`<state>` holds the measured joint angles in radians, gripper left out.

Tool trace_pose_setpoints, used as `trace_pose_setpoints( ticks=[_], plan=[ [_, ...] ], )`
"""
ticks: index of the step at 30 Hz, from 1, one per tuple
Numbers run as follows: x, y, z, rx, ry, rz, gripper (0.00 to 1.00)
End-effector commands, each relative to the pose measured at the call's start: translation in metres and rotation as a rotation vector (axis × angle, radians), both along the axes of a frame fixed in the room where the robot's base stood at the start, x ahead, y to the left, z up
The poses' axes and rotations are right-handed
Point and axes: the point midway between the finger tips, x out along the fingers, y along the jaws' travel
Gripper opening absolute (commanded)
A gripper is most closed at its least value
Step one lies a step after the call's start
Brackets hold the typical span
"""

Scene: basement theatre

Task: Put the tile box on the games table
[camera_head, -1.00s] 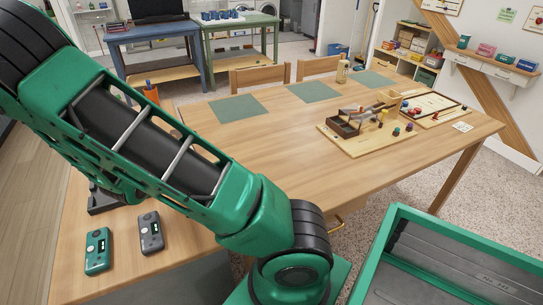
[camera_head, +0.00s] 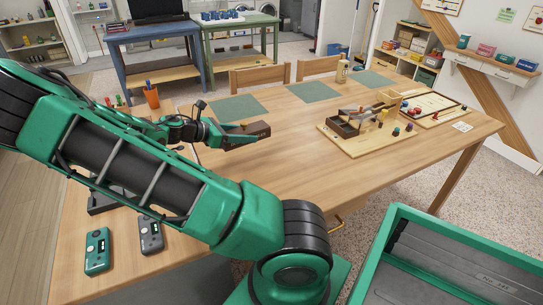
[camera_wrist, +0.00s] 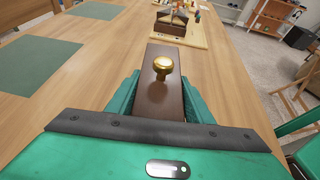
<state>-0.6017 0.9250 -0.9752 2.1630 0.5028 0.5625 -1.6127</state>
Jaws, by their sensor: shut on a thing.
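My gripper (camera_head: 232,141) is shut on a dark brown box with a brass knob, which I take to be the tile box (camera_head: 257,130). The box sticks out from between the green fingers. In the wrist view the tile box (camera_wrist: 163,95) lies lengthwise between both fingers, knob upward, pointing away from the palm. It is held over the long wooden table (camera_head: 300,165), which carries game things and may be the games table. I cannot tell how high above the top the box is.
A wooden board with dark trays and pieces (camera_head: 362,140) and a framed game board (camera_head: 432,107) stand on the table's right. Green mats (camera_head: 238,108) lie along its far side. An orange pen cup (camera_head: 152,97) stands left. The table's middle is clear.

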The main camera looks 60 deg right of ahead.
Motion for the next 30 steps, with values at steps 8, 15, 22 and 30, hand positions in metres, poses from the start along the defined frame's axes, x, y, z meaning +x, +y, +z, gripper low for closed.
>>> trace_pose_setpoints(
  ticks=[8,15,22,30],
  plan=[
    [-0.016,-0.005,0.007,-0.002,0.001,-0.095,0.17],
    [-0.045,-0.033,-0.016,-0.004,0.005,-0.101,0.17],
    [-0.075,-0.065,-0.043,-0.003,0.004,-0.097,0.17],
    [-0.092,-0.085,-0.06,-0.003,0.001,-0.094,0.17]
  ],
)
